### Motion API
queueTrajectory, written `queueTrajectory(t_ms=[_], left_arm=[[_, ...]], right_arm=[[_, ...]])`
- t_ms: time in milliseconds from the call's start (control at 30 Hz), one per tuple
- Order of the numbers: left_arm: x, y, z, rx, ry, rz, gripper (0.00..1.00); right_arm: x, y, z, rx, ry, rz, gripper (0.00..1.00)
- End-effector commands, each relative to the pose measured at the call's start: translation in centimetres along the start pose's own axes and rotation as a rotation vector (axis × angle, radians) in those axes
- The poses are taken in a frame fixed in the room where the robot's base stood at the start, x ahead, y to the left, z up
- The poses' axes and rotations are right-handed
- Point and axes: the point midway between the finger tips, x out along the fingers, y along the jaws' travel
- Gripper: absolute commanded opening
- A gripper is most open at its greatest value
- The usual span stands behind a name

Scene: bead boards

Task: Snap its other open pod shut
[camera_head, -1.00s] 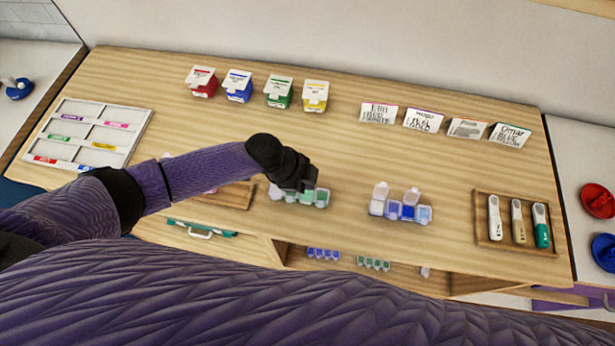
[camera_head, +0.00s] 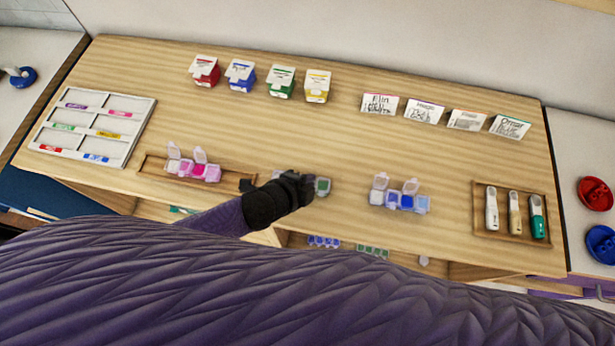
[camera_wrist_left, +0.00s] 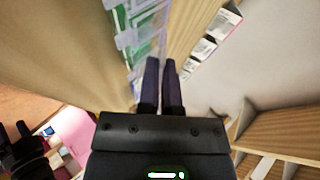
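The green pod strip (camera_head: 323,187) lies on the table near its front edge. In the head view my left gripper (camera_head: 296,184) covers most of it, and only its right end shows clearly. In the left wrist view the strip (camera_wrist_left: 140,35) has pale translucent lids and green inside; which lids stand open I cannot tell. The left fingers (camera_wrist_left: 160,62) are close together with nothing seen between them, beside the strip; contact is unclear.
A pink pod strip (camera_head: 192,168) on a wooden tray (camera_head: 228,187) and a blue pod strip (camera_head: 400,199) both have raised lids. Boxes (camera_head: 282,82) and name cards (camera_head: 425,110) stand behind. A tray (camera_head: 512,235) of pens is right. The table between is clear.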

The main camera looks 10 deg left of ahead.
Motion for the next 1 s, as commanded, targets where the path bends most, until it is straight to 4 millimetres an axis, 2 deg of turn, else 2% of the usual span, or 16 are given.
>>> queueTrajectory(t_ms=[500, 700, 1000], left_arm=[[0.0, 0.15, 0.0, 0.01, -0.001, -0.02, 0.0], [0.0, 0.13, 0.01, 0.01, -0.001, -0.02, 0.41], [0.0, 0.15, 0.02, 0.01, -0.001, -0.02, 0.41]], right_arm=[[0.19, -0.07, 0.04, 0.002, -0.001, -0.001, 0.59], [0.19, -0.31, 0.0, 0.004, -0.001, -0.005, 0.59], [0.19, -0.38, 0.0, 0.004, -0.001, -0.006, 0.59]])
